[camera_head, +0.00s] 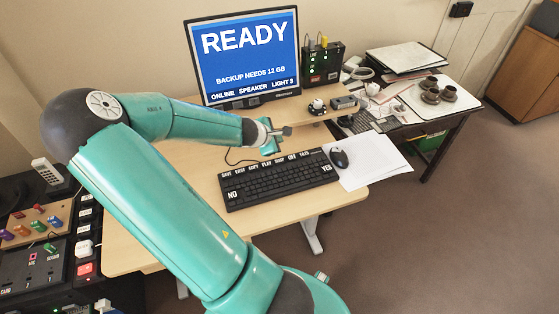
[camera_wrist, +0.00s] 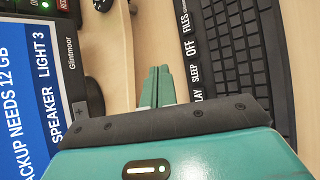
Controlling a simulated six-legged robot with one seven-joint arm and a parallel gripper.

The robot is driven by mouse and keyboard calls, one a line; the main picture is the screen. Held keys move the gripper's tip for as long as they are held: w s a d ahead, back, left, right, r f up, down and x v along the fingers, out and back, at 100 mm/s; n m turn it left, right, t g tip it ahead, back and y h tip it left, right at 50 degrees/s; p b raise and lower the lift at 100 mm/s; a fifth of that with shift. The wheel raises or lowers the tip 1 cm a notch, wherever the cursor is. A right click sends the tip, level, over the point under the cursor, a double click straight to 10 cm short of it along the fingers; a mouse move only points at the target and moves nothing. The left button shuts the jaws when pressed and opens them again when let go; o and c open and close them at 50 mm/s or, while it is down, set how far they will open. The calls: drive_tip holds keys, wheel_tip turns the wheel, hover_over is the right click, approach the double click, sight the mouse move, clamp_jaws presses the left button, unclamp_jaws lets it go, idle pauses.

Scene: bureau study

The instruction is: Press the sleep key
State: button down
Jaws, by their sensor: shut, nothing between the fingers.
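The black keyboard (camera_head: 284,180) lies on the wooden desk with a row of white-labelled keys along its far edge. The sleep key (camera_head: 279,160) is between the play and off keys. In the wrist view the sleep key (camera_wrist: 194,72) shows its label just right of my fingers. My gripper (camera_head: 277,144) is over the desk between the monitor and the keyboard, beyond the labelled row. In the wrist view my gripper (camera_wrist: 158,72) has its two teal fingers together with nothing between them. The fingers appear apart from the keys; their height above the desk is hard to tell.
The monitor (camera_head: 247,52) reads READY and stands behind my gripper. A mouse (camera_head: 339,158) and paper (camera_head: 375,164) lie right of the keyboard. A black box with green lights (camera_head: 323,64) stands right of the monitor. A control panel (camera_head: 40,245) is at the left.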

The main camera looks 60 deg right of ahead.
sight(277, 162)
drive_tip(key=shift+f, duration=3.8)
drive_tip(key=shift+f, duration=0.1)
drive_tip(key=shift+f, duration=0.3)
drive_tip(key=shift+f, duration=0.5)
drive_tip(key=shift+r, duration=0.9)
drive_tip(key=shift+r, duration=2.55)
